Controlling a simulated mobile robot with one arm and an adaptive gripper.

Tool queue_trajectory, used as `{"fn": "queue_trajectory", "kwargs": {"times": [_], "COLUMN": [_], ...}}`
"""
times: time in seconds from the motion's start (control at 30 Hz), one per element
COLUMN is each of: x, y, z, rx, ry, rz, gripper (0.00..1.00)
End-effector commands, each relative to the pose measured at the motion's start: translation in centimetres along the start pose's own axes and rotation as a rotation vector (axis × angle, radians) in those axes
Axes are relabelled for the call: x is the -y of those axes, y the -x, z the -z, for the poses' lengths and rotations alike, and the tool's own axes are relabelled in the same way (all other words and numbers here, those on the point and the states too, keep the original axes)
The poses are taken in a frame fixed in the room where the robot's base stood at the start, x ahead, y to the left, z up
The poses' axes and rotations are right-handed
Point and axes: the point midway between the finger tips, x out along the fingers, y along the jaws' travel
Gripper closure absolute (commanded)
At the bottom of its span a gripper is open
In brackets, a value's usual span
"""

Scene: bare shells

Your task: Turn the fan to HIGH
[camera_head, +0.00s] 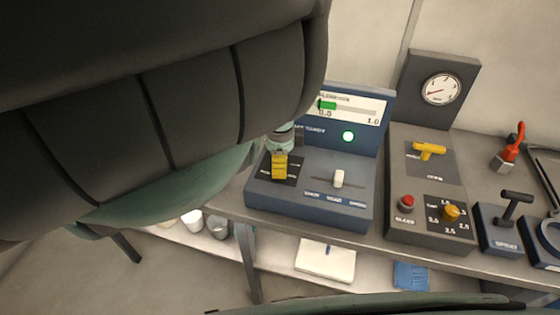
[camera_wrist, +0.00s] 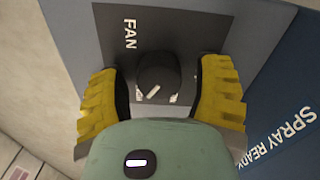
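The fan knob (camera_wrist: 158,78) is a dark round knob with a white pointer line, on a dark panel marked FAN (camera_wrist: 129,34). In the wrist view, my gripper (camera_wrist: 162,95) is open, with one yellow finger on each side of the knob. A small gap shows between the knob and each finger pad. The speed markings are partly hidden, so I cannot read the setting. In the head view, my gripper (camera_head: 279,172) is over the left part of the blue console (camera_head: 310,200) and hides the knob.
The console has a white-handled slider (camera_head: 338,178), a lit green lamp (camera_head: 348,136) and a gauge display (camera_head: 355,106). A grey console (camera_head: 428,228) with a yellow lever (camera_head: 428,150) and red button (camera_head: 407,202) stands to its right. My arm covers the left of the head view.

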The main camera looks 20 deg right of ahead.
Motion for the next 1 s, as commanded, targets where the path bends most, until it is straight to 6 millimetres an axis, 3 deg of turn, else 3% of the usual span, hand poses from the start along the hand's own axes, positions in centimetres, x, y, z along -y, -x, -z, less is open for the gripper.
{"fn": "queue_trajectory", "kwargs": {"times": [0.43,0.83,1.0], "x": [0.0,0.1,-0.3], "y": [0.5,5.3,5.9], "z": [0.0,-0.2,0.1], "rx": [-0.001,0.005,0.004], "ry": [0.002,0.001,-0.015], "rz": [-0.001,0.004,-0.015], "gripper": [0.26,0.26,0.26]}}
